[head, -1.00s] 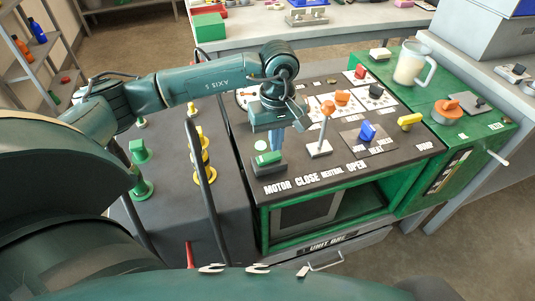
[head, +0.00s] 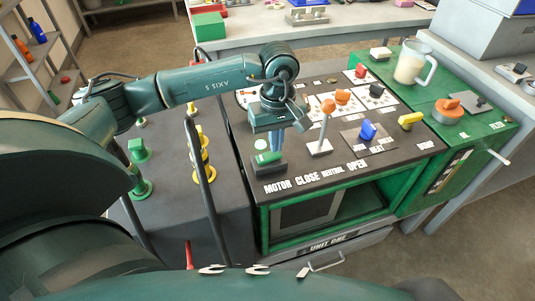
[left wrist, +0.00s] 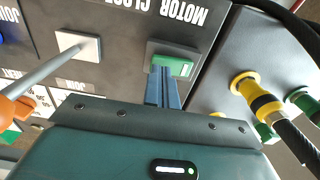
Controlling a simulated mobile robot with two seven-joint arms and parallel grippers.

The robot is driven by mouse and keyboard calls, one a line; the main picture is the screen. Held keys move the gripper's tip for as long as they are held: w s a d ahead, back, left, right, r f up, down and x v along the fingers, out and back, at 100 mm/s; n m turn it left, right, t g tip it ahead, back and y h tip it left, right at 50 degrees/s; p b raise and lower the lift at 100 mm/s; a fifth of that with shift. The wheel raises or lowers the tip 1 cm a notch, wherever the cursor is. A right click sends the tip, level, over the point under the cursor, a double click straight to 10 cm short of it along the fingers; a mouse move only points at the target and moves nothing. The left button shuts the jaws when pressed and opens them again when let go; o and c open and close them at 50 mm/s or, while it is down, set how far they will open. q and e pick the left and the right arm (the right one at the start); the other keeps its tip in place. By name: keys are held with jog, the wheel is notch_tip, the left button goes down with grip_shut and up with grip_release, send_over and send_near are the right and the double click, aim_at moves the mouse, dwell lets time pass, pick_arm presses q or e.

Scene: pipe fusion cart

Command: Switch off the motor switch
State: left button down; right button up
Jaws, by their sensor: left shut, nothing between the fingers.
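The motor switch (head: 268,158) is a green rocker in a dark housing at the near left corner of the dark panel, behind the word MOTOR. In the left wrist view the green rocker (left wrist: 174,66) lies just beyond my fingertips. My left gripper (head: 275,149) points down at the switch, its blue fingers shut and empty. In the left wrist view the fingertips (left wrist: 164,80) are at the rocker's near edge; I cannot tell whether they touch it. The gripper hides part of the panel behind the switch. My right gripper is not in view.
An orange-knobbed lever (head: 325,128) stands right of the switch, with a blue knob (head: 367,131) and a yellow knob (head: 409,121) further right. Left of the panel are a dark upright hose (head: 199,155) and yellow fittings (head: 205,174). A clear jug (head: 411,65) stands at the back right.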

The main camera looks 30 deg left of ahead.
pick_arm(q)
jog(key=shift+f+b, duration=0.65)
jog(key=shift+f, duration=0.1)
jog(key=shift+r, duration=0.1)
jog(key=shift+r+p, duration=2)
jog(key=shift+r, duration=1.5)
jog(key=shift+f, duration=0.1)
